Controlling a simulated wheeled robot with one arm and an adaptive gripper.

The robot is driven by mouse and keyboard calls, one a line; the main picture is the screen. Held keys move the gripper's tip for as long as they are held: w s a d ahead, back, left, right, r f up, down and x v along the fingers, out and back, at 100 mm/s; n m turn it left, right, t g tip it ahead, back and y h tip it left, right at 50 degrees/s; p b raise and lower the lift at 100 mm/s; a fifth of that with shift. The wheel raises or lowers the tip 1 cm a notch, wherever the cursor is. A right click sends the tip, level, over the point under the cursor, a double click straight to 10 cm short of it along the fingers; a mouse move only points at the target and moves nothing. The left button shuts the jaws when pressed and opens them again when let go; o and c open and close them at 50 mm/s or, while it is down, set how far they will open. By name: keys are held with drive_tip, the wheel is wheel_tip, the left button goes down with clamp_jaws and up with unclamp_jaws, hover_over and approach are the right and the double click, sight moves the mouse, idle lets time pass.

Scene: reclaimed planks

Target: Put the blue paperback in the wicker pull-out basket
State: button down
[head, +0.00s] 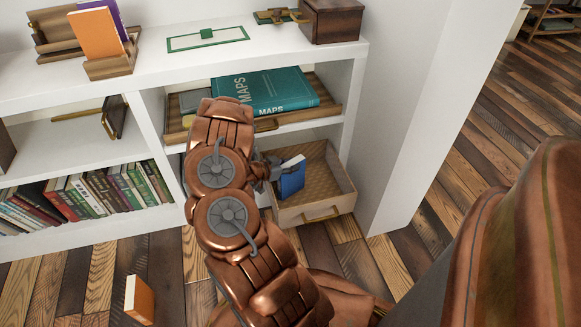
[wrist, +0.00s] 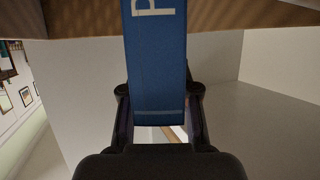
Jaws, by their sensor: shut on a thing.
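The blue paperback (head: 292,178) is held by my gripper (head: 268,170), at the left part of the wicker pull-out basket (head: 335,203). The basket is pulled out from the low shelf and has a brass handle on its front. In the head view the book appears tilted within the basket's outline; I cannot tell if it touches the bottom. In the wrist view the book's spine (wrist: 157,60) runs up between the two fingers (wrist: 159,100) of my shut gripper. A basket edge (wrist: 235,14) crosses the top there. My arm hides the basket's left side.
A teal MAPS book (head: 265,90) lies in a wooden tray above the basket. A white shelf panel (head: 420,120) stands to the right. Several books (head: 90,195) stand on the left shelf. An orange book (head: 140,298) is on the plank floor. An orange book (head: 97,35) is on top.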

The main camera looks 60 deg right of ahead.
drive_tip(key=c, duration=0.8)
unclamp_jaws()
drive_tip(key=shift+f, duration=0.1)
drive_tip(key=shift+c, duration=0.2)
drive_tip(key=shift+r, duration=0.2)
drive_tip(key=p+v, duration=0.3)
drive_tip(key=v, duration=0.7)
drive_tip(key=shift+w+r, duration=0.1)
drive_tip(key=shift+p+v, duration=0.35)
drive_tip(key=shift+v, duration=0.6)
drive_tip(key=shift+a, duration=0.15)
